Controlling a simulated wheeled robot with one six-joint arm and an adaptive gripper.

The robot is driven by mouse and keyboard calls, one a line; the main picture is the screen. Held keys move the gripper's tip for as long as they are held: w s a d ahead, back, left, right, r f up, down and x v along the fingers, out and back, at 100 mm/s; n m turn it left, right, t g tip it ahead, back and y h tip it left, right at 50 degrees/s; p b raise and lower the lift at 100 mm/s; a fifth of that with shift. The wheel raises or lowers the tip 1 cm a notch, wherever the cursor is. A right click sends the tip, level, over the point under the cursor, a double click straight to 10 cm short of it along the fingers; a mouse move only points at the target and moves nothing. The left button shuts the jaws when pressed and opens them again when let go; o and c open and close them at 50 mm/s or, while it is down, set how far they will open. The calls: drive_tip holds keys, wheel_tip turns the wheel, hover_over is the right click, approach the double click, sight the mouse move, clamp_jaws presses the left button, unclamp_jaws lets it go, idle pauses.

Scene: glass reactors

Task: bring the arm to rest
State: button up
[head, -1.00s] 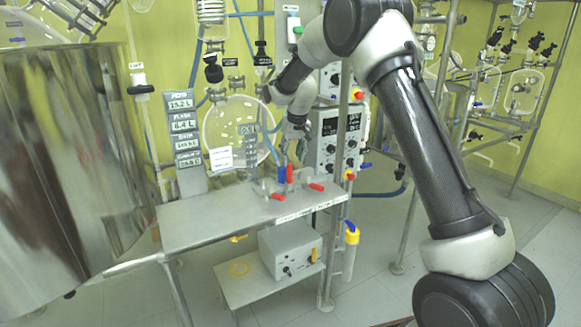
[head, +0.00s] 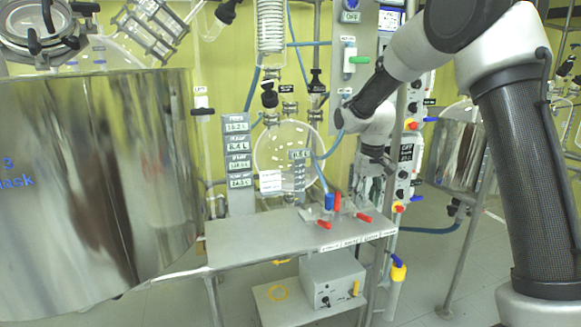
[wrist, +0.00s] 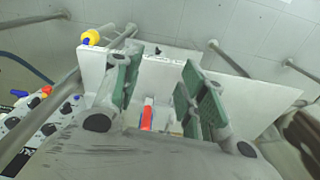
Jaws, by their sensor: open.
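My arm comes in from the upper right in the head view and bends down to my gripper (head: 369,192). The gripper points down, a little above the right end of the steel bench (head: 290,240). In the wrist view, my gripper (wrist: 160,95) has its two green-padded fingers spread wide, with nothing held between them. A red valve handle (wrist: 147,115) shows below, in the gap between the fingers and apart from them. In the head view, red handles (head: 364,218) and a blue one (head: 329,202) stand on the bench top, left of the gripper.
A round glass flask (head: 285,150) hangs behind the bench, beside a stack of readout signs (head: 238,165). A control panel (head: 405,160) with knobs is close right of my gripper. A large steel vessel (head: 95,190) fills the left. A grey box (head: 332,280) sits on the lower shelf.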

drive_tip(key=s+d+r+t, duration=0.1)
drive_tip(key=s+d+r, duration=0.3)
drive_tip(key=s, duration=0.7)
drive_tip(key=s+d+r+m+t, duration=0.1)
drive_tip(key=s+d+r, duration=0.3)
drive_tip(key=s, duration=0.7)
drive_tip(key=s+d+r+m+t, duration=0.1)
drive_tip(key=s+d+r, duration=0.3)
drive_tip(key=s, duration=0.8)
drive_tip(key=shift+r+t, duration=0.3)
